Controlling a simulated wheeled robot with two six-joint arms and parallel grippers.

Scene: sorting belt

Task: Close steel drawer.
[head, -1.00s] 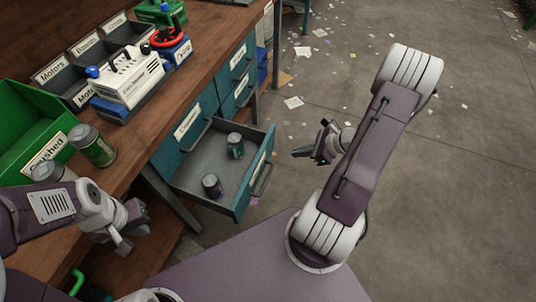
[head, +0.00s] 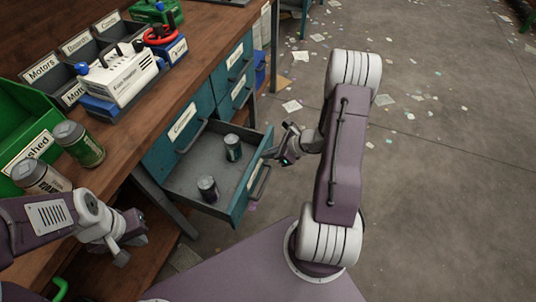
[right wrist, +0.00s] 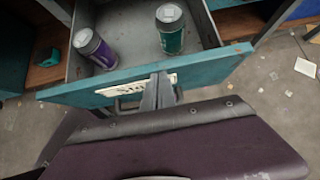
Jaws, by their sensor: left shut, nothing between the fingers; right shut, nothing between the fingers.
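The steel drawer (head: 215,172) is pulled out from the teal cabinet under the workbench, with two cans inside. One is a green can (head: 233,147) and the other a purple can (head: 207,188). My right gripper (head: 274,157) is shut and empty, close to the outer face of the drawer front. In the right wrist view its fingers (right wrist: 158,92) are at the drawer front (right wrist: 120,88), beside the handle and label; I cannot tell whether they touch. My left gripper (head: 125,248) is shut and empty, low at the left beside the bench.
The wooden workbench (head: 130,135) holds a white tester machine (head: 122,78), a green bin (head: 25,120), grey labelled bins (head: 45,76) and two cans (head: 80,143) near its edge. Paper scraps (head: 292,106) lie on the floor. The floor to the right is open.

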